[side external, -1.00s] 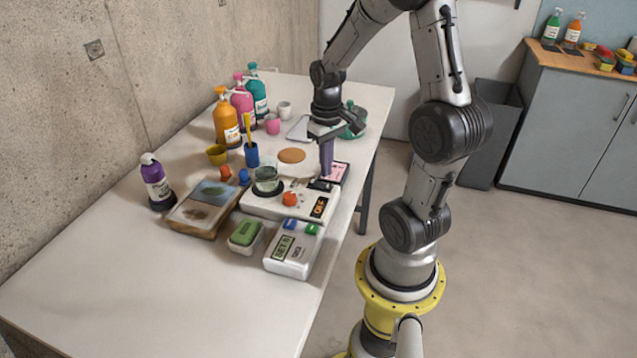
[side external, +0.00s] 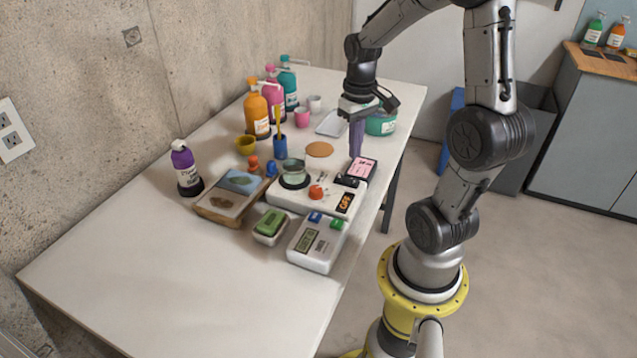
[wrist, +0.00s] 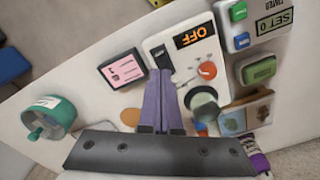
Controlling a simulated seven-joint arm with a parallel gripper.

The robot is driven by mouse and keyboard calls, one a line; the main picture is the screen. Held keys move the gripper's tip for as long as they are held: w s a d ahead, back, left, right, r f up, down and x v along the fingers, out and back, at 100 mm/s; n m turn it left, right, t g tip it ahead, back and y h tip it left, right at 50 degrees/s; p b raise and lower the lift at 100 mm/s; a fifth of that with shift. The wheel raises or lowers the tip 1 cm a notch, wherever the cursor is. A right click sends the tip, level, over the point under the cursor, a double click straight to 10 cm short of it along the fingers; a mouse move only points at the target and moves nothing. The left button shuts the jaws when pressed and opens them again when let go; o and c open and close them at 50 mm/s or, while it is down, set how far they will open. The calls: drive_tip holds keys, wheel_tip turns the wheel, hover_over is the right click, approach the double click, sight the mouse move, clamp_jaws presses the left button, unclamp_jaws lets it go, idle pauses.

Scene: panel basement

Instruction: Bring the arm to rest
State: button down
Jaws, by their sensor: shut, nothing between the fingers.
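My gripper (side external: 356,139) points down over the far right part of the table, with its purple fingers together and nothing between them. It stands above the area beside the white device with an orange OFF label (side external: 347,203) and the small device with a pink screen (side external: 362,168). In the wrist view the closed fingers (wrist: 166,88) point toward the OFF device (wrist: 192,42), and the pink screen (wrist: 122,69) lies to their left. I cannot tell how high the fingertips are above the table.
A timer box (side external: 316,243), a green sponge dish (side external: 270,226) and a picture tray (side external: 229,195) stand nearer. Bottles (side external: 257,110) line the wall side. A teal container (side external: 381,122) is close behind my gripper. The table's near left (side external: 180,270) is clear.

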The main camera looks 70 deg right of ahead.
drive_tip(key=w+a+r+n+t+h, duration=0.1)
drive_tip(key=a+r+n+t, duration=0.1)
drive_tip(key=a+r, duration=0.3)
drive_tip(key=w+a+r+n+t, duration=0.1)
drive_tip(key=a+r+n, duration=0.25)
drive_tip(key=a, duration=0.35)
drive_tip(key=s+a+r+t+y, duration=0.1)
drive_tip(key=s+a+t, duration=0.1)
drive_tip(key=s+a, duration=0.4)
drive_tip(key=shift+s+a+n+t, duration=0.3)
drive_tip(key=shift+s+a+n, duration=0.05)
